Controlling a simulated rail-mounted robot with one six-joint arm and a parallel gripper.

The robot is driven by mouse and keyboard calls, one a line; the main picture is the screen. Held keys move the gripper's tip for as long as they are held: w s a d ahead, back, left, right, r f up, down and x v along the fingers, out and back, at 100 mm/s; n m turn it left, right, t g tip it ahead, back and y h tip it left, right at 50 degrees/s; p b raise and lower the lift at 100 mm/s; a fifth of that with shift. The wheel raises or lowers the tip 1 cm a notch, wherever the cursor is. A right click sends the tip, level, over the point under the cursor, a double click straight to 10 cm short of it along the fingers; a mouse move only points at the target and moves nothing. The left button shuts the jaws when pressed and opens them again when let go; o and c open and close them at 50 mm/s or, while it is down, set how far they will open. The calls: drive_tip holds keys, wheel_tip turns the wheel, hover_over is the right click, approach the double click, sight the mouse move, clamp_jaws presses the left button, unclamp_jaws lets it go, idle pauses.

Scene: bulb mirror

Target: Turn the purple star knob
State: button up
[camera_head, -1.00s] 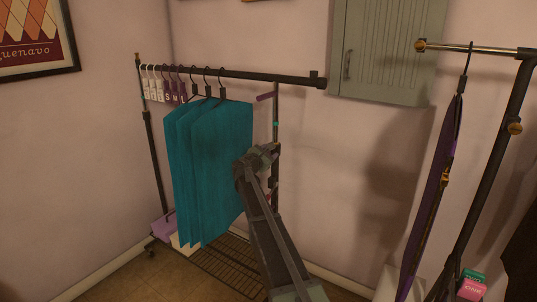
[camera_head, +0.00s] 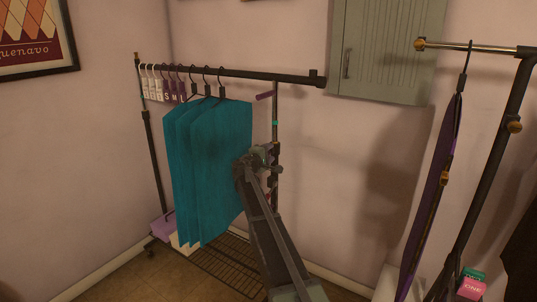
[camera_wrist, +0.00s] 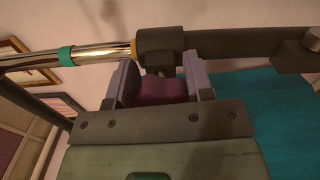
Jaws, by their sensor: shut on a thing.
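The purple star knob (camera_wrist: 162,90) sits between the two fingers of my gripper (camera_wrist: 163,80) in the wrist view. The gripper is shut on it. The knob joins the dark collar (camera_wrist: 162,45) on the rack's post, where a chrome tube (camera_wrist: 105,54) meets a dark tube. In the head view my gripper (camera_head: 266,156) is at the rack's right post (camera_head: 275,110), right of the teal garments. The knob cannot be made out clearly there, and its star shape is mostly covered by the fingers.
Teal garments (camera_head: 205,165) hang on the rack (camera_head: 255,74) just left of my arm. A second rack (camera_head: 508,130) with a purple garment (camera_head: 437,195) stands at the right. A grey-green cabinet (camera_head: 388,50) hangs on the wall behind. The wall between the racks is open.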

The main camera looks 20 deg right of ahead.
drive_tip(key=shift+f+m, duration=0.1)
drive_tip(key=shift+m, duration=1.9)
drive_tip(key=o, duration=0.9)
drive_tip(key=v, duration=1.1)
